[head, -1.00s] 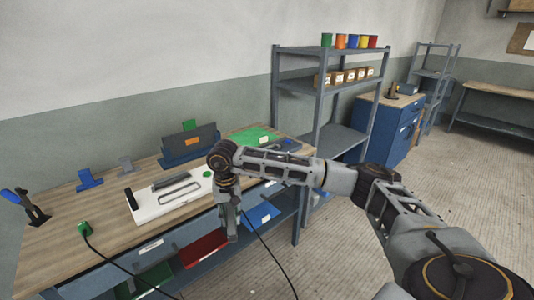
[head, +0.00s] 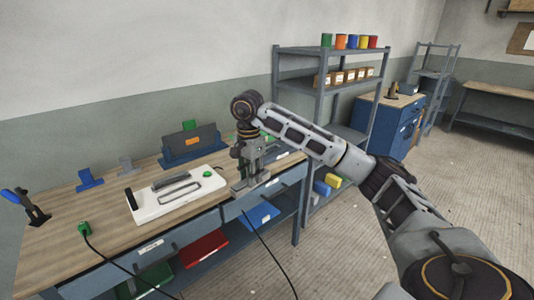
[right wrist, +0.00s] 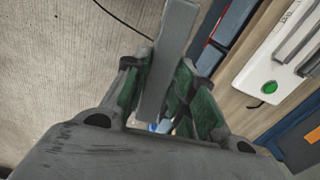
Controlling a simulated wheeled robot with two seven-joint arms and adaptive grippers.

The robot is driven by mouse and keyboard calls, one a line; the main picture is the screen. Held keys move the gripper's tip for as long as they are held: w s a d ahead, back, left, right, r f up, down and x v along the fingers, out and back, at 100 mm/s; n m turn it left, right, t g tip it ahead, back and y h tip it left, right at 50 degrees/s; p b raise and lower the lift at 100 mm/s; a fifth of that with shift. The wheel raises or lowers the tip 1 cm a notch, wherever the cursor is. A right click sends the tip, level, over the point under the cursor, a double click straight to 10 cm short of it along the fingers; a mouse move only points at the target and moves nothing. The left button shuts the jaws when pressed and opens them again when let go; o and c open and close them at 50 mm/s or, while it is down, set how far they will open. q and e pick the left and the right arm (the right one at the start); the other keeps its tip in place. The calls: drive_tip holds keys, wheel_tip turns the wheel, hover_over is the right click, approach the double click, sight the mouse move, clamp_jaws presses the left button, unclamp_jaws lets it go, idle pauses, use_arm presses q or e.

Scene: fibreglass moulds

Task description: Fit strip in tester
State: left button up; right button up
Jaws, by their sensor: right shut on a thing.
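The tester (head: 150,211) is a white flat box on the bench with a grey bar, a looped grey frame on top and a green button (head: 207,173). It also shows at the upper right of the right wrist view (right wrist: 262,68). My right gripper (head: 249,178) points down near the bench's front edge, right of the tester and apart from it. It is shut on a flat grey strip (head: 262,181). In the right wrist view the strip (right wrist: 172,45) passes between the green-padded fingers (right wrist: 160,80). My left gripper is not in view.
A blue holder with a dark grey block (head: 193,144) stands behind the tester. A green plug (head: 84,228) and black cable are at the front left. Shelving (head: 317,125) stands to the right.

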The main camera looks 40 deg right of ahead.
drive_tip(key=shift+s+d+r+m, duration=0.15)
drive_tip(key=shift+d+r+m, duration=0.25)
drive_tip(key=shift+r, duration=0.15)
drive_tip(key=shift+d, duration=0.1)
drive_tip(key=shift+f+b, duration=1.3)
drive_tip(key=shift+b, duration=0.15)
drive_tip(key=shift+f+b, duration=0.35)
drive_tip(key=shift+b, duration=0.05)
